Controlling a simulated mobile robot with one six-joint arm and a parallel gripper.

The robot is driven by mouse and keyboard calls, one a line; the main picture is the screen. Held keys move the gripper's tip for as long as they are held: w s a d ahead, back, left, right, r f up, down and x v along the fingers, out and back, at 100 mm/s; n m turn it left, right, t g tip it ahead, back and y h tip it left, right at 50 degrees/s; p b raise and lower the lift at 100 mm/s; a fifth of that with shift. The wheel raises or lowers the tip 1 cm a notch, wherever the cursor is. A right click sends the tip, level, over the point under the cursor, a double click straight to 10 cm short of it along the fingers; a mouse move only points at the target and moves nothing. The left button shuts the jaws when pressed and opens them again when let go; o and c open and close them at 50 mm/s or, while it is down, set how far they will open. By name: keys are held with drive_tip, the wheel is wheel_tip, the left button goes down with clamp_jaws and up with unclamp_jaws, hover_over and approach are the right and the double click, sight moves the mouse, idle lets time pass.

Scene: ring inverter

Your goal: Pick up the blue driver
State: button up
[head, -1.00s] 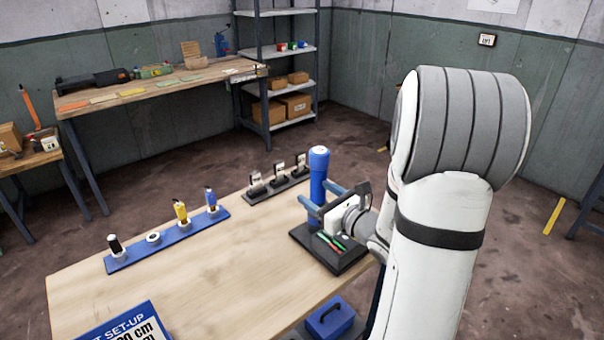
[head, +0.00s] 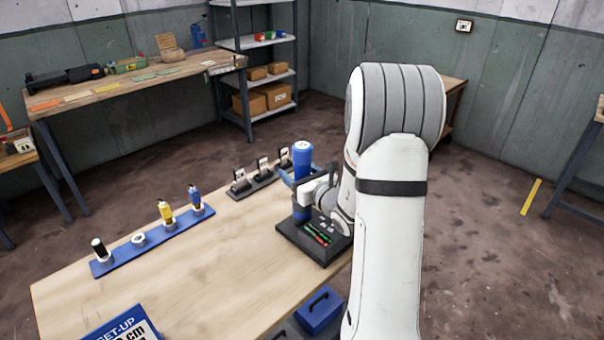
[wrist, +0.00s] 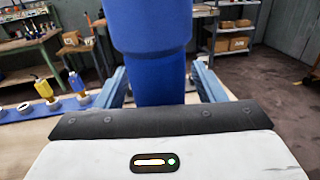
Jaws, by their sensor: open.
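A tall blue driver (head: 302,162), a thick upright cylinder with a wider top, stands at the black base (head: 322,246) on the table's right edge. My gripper (head: 300,180) is open around it at mid-height. In the wrist view the blue driver (wrist: 152,72) fills the middle, between the two blue-grey fingers of my gripper (wrist: 160,82). A gap shows beside the right finger; contact on the left is unclear. A smaller blue tool (head: 196,200) stands in the blue rack (head: 165,238) beside a yellow one (head: 166,214).
The rack also holds a black tool (head: 99,248) and a white ring (head: 138,239). Red and green items (head: 318,234) lie on the black base. The table's middle (head: 215,270) is clear. A blue box (head: 318,308) sits below the edge.

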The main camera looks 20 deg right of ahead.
drive_tip(key=c, duration=1.1)
drive_tip(key=shift+c, duration=0.5)
drive_tip(key=shift+r, duration=0.2)
